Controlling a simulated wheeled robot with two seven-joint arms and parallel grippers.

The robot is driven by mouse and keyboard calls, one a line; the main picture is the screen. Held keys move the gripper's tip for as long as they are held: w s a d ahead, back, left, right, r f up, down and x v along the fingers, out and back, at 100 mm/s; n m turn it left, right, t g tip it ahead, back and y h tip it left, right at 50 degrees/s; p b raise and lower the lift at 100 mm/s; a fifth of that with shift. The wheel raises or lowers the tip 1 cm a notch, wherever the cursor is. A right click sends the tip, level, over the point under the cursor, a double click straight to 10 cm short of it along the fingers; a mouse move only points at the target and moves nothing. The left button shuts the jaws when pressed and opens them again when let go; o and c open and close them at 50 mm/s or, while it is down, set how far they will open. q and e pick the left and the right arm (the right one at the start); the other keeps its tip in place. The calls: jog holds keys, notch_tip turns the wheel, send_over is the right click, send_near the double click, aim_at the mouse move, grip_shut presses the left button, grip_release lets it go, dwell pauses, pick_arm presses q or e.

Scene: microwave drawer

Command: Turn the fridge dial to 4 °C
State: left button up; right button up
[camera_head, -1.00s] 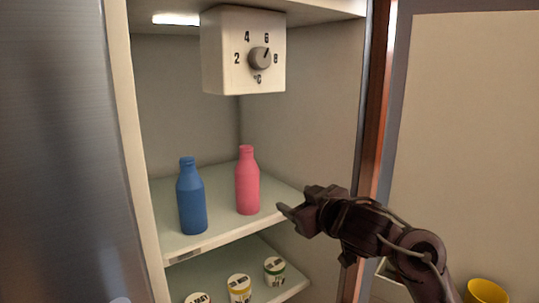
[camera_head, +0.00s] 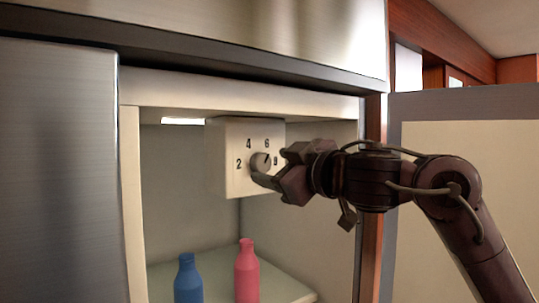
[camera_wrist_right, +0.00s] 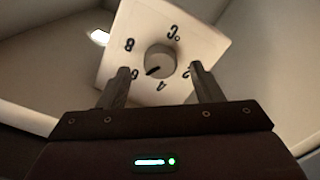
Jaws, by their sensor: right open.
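The fridge dial (camera_head: 260,161) is a round grey knob on the front of a white box (camera_head: 229,160) under the fridge ceiling. Its dark pointer mark points up and slightly right, near the 6. The box carries the numbers 2, 4, 6 and 8. My right gripper (camera_head: 271,167) is open at the dial's right side. In the right wrist view the dial (camera_wrist_right: 160,60) appears upside down, centred between the tips of the open fingers (camera_wrist_right: 158,72). I cannot tell whether the fingers reach around it. My left gripper is out of view.
A blue bottle (camera_head: 188,280) and a pink bottle (camera_head: 246,272) stand on the shelf (camera_head: 284,288) below. The fridge's right inner wall (camera_head: 330,240) is close to my right gripper. An open door (camera_head: 490,170) is at the right.

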aim_at(261, 163)
jog(key=shift+p+x, duration=0.35)
jog(key=shift+x, duration=0.85)
jog(key=c, duration=1)
jog(key=shift+n, duration=0.3)
jog(key=n+b, duration=0.1)
jog(key=n, duration=0.4)
jog(key=shift+b, duration=0.4)
jog(key=n+b, duration=0.1)
jog(key=n, duration=0.5)
